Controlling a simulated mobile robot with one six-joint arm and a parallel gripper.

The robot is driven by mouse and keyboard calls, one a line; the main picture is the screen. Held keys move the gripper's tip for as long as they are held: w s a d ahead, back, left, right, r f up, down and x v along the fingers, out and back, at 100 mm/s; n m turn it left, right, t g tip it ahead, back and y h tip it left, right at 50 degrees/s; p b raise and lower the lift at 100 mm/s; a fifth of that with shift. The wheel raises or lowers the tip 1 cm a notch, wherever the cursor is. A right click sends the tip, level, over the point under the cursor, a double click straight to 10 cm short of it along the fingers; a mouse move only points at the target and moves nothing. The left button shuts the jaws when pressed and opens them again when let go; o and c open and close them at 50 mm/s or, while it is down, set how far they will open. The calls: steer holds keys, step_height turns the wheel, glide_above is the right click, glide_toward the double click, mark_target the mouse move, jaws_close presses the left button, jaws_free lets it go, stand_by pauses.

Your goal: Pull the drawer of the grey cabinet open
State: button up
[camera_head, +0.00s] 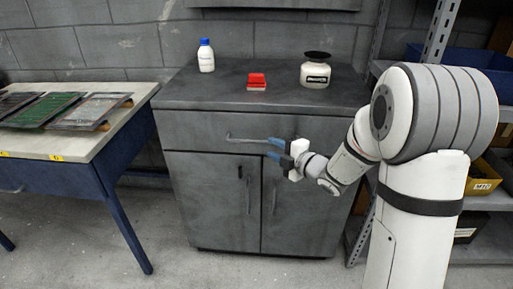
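The grey cabinet (183,179) stands against the wall, with one wide drawer (190,128) above two doors. The drawer front looks flush with the cabinet. Its bar handle (240,138) runs sideways across the middle of the drawer front. My gripper (270,149) is in front of the drawer, at the right part of the handle, with its blue fingers pointing left. The fingers look spread apart, one above the other. The right end of the handle is hidden behind the fingers, and I cannot tell whether they touch it.
A workbench (90,143) with boards is at left, shelving (487,200) at right. The floor in front is clear.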

mark_target(262, 142)
steer(key=x, duration=0.7)
steer(key=shift+b, duration=0.3)
steer(key=shift+c, duration=0.3)
jaws_close()
